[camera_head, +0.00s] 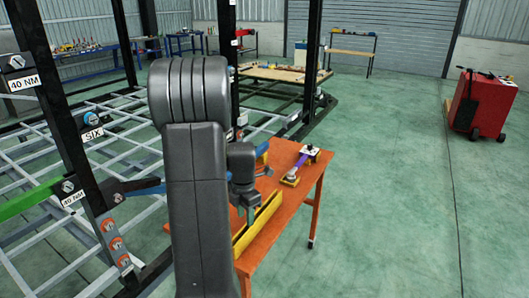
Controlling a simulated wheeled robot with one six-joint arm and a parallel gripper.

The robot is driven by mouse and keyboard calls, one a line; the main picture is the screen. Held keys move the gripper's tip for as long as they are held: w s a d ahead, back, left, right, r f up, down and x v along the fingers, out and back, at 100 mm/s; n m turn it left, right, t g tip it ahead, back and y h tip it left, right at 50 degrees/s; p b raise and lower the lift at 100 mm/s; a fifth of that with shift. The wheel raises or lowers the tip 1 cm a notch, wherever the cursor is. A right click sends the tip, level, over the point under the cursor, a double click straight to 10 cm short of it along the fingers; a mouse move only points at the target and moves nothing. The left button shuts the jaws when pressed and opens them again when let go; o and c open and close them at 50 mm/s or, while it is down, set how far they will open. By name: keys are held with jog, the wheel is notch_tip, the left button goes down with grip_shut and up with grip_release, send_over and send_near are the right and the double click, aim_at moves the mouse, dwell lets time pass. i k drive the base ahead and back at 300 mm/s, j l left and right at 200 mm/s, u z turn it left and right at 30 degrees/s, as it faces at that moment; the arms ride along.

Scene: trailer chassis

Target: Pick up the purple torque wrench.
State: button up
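The purple torque wrench (301,162) lies on the orange wheeled table (300,196), towards its far end. Its purple shaft slants between a yellow piece at the near end and a dark and white piece at the far end. My gripper (247,214) hangs over the left part of the table, to the left of the wrench and apart from it. Its fingers are small and partly hidden by my arm, so I cannot tell their opening. The wrench is in plain view.
A long yellow holder (258,224) lies along the table's near left edge, close to my gripper. A black and grey metal frame (58,100) stands on the left. A red cabinet (480,103) stands at the right. The green floor (400,200) right of the table is clear.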

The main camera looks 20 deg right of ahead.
aim_at(290, 176)
jog(key=i+l+u, duration=0.15)
jog(key=l, duration=0.25)
jog(key=i+l+u, duration=0.15)
jog(key=l, duration=0.3)
jog(key=i+l+u, duration=0.15)
jog(key=l, duration=0.3)
jog(key=l+u, duration=0.15)
jog(key=l, duration=0.3)
jog(key=i+l+u, duration=0.15)
jog(key=l, duration=0.35)
jog(key=i+l, duration=0.1)
jog(key=l, duration=1.15)
jog(key=i, duration=0.05)
